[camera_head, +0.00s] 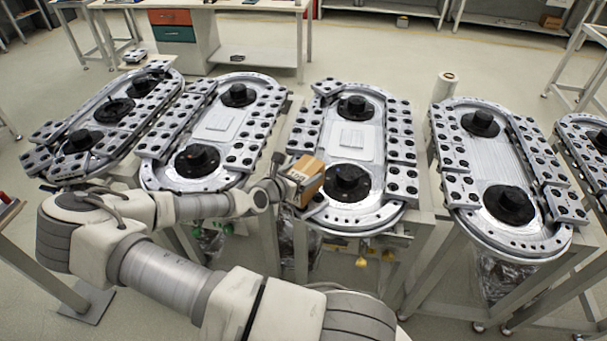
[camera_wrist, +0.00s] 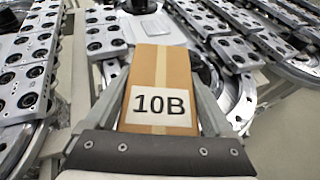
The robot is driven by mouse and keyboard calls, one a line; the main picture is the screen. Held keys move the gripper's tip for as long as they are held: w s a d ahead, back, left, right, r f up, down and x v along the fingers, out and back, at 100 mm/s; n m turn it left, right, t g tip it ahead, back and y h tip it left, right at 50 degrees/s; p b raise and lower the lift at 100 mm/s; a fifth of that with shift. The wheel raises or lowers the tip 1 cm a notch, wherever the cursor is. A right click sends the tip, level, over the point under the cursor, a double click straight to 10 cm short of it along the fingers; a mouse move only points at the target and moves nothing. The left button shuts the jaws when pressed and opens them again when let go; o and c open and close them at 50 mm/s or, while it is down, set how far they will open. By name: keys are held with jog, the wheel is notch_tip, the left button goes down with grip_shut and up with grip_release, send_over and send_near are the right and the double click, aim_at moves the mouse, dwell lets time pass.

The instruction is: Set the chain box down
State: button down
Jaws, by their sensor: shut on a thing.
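The chain box (camera_head: 306,177) is a small brown cardboard box with a white label. In the wrist view the box (camera_wrist: 160,72) shows tape down its middle and the label reads "10B". My gripper (camera_wrist: 155,95) is shut on it, one finger along each side. In the head view my gripper (camera_head: 280,182) holds the box at the near left end of the third ring track (camera_head: 352,218), close to its black hub (camera_head: 346,183). I cannot tell whether the box touches the track. Part of the gripper is hidden behind the box and wrist.
Other ring tracks stand to the left (camera_head: 215,130) and right (camera_head: 500,180), with black hubs and metal chain blocks. A flat pale plate (camera_head: 352,140) lies mid-track on the third one. A workbench with drawers (camera_head: 172,34) stands at the back. Floor is open behind the tracks.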

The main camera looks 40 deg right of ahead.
jog(key=shift+f, duration=0.4)
jog(key=shift+f, duration=0.2)
grip_release()
jog(key=shift+a+r, duration=0.1)
jog(key=shift+r, duration=0.1)
jog(key=p+v, duration=0.2)
jog(key=v, duration=0.9)
jog(key=shift+a+r, duration=0.2)
jog(key=shift+a, duration=0.1)
